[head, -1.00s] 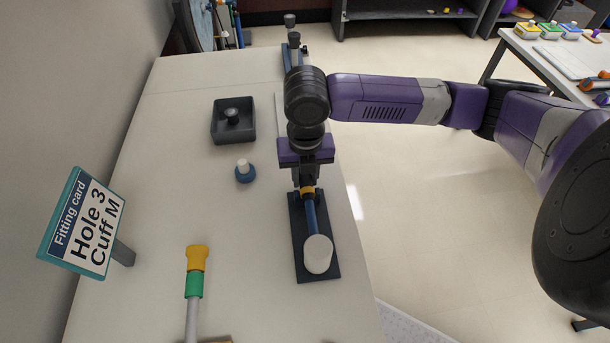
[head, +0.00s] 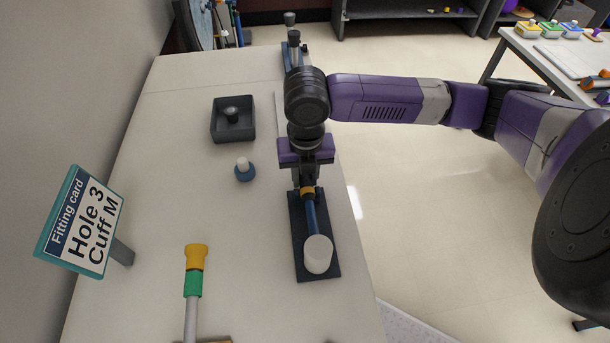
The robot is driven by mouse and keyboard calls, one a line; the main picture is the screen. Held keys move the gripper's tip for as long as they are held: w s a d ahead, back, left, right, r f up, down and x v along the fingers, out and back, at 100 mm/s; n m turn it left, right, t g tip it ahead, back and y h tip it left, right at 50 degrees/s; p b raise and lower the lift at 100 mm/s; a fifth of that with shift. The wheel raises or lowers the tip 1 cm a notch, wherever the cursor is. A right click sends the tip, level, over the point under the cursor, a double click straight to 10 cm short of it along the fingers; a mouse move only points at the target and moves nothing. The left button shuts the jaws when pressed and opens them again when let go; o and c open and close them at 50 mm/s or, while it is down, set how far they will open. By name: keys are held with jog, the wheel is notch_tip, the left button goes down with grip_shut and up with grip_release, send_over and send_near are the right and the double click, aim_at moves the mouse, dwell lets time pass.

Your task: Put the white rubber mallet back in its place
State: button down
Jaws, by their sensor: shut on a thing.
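The white rubber mallet (head: 318,254) has a white cylindrical head and a blue handle with a yellow-orange band. Its head is over the near part of a dark rectangular pad (head: 303,269) near the table's right edge. I cannot tell whether the mallet rests on the pad or is slightly above it. My gripper (head: 306,186) points down at the far end of the pad and is shut on the mallet's handle near the yellow-orange band. The gripper hides the far end of the handle.
On the white table (head: 160,190) stand a dark square tray (head: 220,134) with a knob in it, a small blue-and-white peg (head: 244,170), a yellow-green-tipped rod (head: 194,270) and a fitting card (head: 83,220) reading "Hole 3 Cuff M". The table's middle left is clear.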

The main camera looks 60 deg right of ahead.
jog(key=shift+f, duration=0.25)
jog(key=c, duration=1)
grip_release()
jog(key=shift+c, duration=0.2)
jog(key=shift+r, duration=0.15)
jog(key=r, duration=0.7)
jog(key=shift+s+a+r, duration=0.2)
jog(key=shift+a+r, duration=0.05)
jog(key=shift+r, duration=0.05)
